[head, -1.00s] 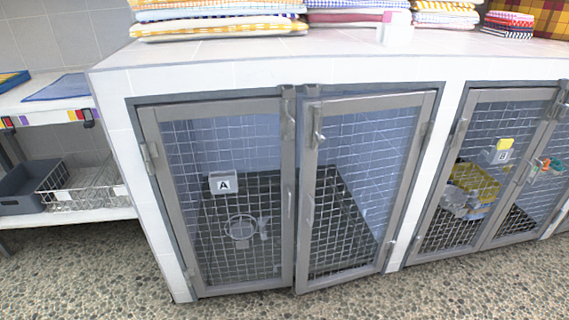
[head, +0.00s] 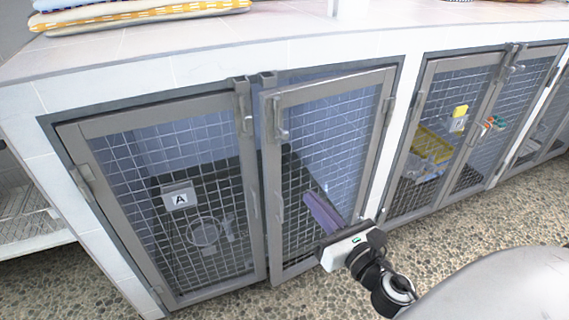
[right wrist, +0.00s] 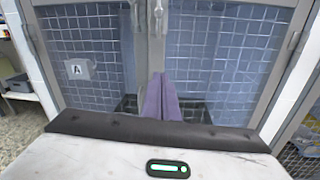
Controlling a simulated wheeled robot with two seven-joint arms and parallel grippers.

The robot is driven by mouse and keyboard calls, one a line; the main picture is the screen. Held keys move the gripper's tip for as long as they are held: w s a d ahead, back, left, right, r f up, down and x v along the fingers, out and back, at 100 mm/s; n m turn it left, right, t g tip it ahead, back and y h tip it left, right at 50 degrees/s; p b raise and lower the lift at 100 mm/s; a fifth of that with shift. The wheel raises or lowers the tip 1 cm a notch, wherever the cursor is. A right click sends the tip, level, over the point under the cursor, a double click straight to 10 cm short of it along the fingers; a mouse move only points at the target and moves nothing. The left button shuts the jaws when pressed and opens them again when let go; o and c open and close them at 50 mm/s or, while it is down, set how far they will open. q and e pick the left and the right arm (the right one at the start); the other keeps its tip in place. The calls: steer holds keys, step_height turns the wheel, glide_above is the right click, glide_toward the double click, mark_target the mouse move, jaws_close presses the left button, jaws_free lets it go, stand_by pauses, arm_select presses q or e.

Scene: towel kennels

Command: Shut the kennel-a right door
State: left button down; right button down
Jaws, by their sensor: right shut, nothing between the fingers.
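Kennel A has two grey-framed wire mesh doors, with an "A" plate (head: 178,199) on the left door (head: 160,115). The right door (head: 272,215) stands slightly ajar, its free edge a little proud of the left door. It is hinged on its right side and bears a metal latch (head: 280,122) high on the free edge. My right gripper (head: 314,203) is in front of this door's lower mesh, purple fingers shut and empty. In the right wrist view the fingers (right wrist: 160,98) point at the doors near their meeting edges; contact cannot be told. My left gripper is not in view.
Kennel B (head: 420,130) stands to the right with its doors and a yellow item inside. Folded towels (head: 150,14) lie on the white tiled top (head: 250,40). A wire basket shelf (head: 35,230) is at far left. The pebbled floor (head: 480,220) in front is clear.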

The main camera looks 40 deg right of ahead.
steer(key=n, duration=0.1)
steer(key=p, duration=0.3)
glide_toward(278, 158)
steer(key=w, duration=0.5)
steer(key=shift+w+d, duration=0.2)
steer(key=shift+d, duration=0.1)
steer(key=shift+w, duration=0.5)
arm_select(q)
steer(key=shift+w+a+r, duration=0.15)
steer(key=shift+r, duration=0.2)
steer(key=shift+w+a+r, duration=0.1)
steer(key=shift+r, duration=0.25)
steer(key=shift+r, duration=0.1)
